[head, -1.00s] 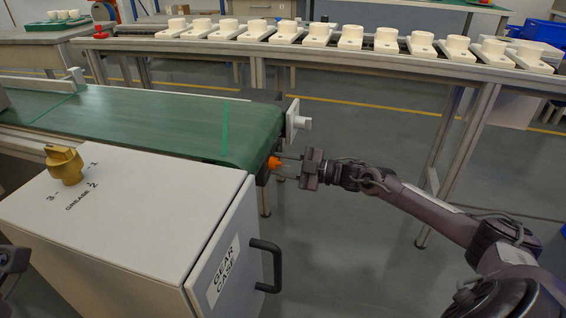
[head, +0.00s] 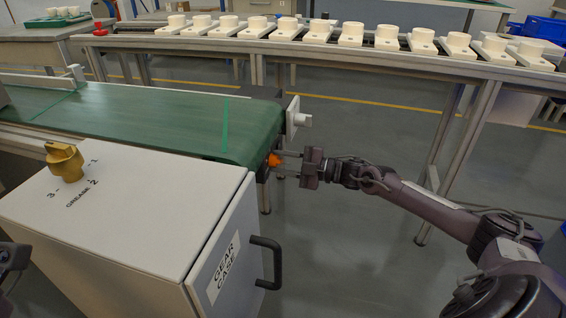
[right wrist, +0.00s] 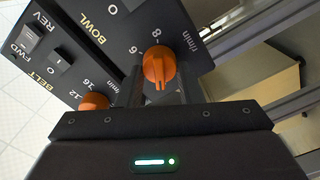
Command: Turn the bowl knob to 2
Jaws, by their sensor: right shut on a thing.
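The orange bowl knob (right wrist: 159,68) is on a dark panel (right wrist: 110,40) marked BOWL in the right wrist view. The figures 6 and 8 show at its upper left and top; the lower part of its scale is hidden. A ridge on its face points down towards my gripper. I cannot read which figure it is set to. My right gripper (right wrist: 158,90) is shut on this knob, a finger on either side. In the head view my right gripper (head: 284,165) holds the knob (head: 274,159) at the end of the green conveyor. My left gripper is not clearly visible.
A second orange knob (right wrist: 93,101), marked BELT, sits close beside on the same panel, near a rocker switch (right wrist: 38,28). In the head view a grey gear case (head: 130,220) with a black handle (head: 268,262) and brass knob (head: 65,162) stands left. White holders line the back rail.

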